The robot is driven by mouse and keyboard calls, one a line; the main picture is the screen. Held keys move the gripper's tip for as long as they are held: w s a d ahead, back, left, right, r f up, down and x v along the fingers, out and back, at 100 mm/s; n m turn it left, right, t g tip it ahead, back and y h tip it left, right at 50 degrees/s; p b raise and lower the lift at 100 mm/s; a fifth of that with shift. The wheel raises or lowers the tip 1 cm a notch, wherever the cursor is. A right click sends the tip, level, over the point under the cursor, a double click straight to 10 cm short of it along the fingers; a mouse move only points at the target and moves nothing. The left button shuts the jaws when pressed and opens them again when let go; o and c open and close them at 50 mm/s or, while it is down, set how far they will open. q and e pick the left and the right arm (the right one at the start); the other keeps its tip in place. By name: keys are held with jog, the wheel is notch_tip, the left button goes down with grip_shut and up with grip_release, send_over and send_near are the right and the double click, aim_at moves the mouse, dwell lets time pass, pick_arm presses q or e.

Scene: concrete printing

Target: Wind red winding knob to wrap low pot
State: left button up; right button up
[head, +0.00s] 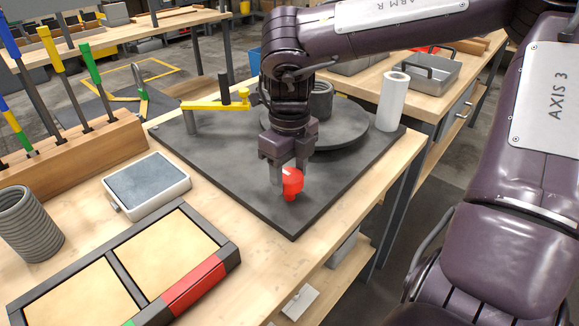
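The red winding knob (292,182) stands near the front corner of a dark square board on the workbench. My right gripper (289,174) comes down over it with its fingers apart. One finger is at the knob's left side; the other runs down behind the knob and its tip is hidden. I cannot tell whether the fingers press on the knob. The low pot (321,97), grey and ringed, stands on a dark round turntable (345,131), partly hidden behind my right wrist. A white roll (392,101) stands upright at the board's right. My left gripper is out of view.
A yellow arm (215,105) with a dark post is on the board's far left. A grey pad (147,185), a divided tray (229,256), a ribbed grey pot (28,226) and a wooden tool rack (75,157) fill the left. The board's front left is clear.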

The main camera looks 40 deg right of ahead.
jog(key=c, duration=0.5)
jog(key=shift+r+p, duration=0.1)
jog(key=shift+p, duration=0.25)
jog(key=shift+n+p, duration=0.8)
jog(key=shift+n, duration=0.3)
jog(key=shift+n+p, duration=0.45)
jog(key=shift+n, duration=0.55)
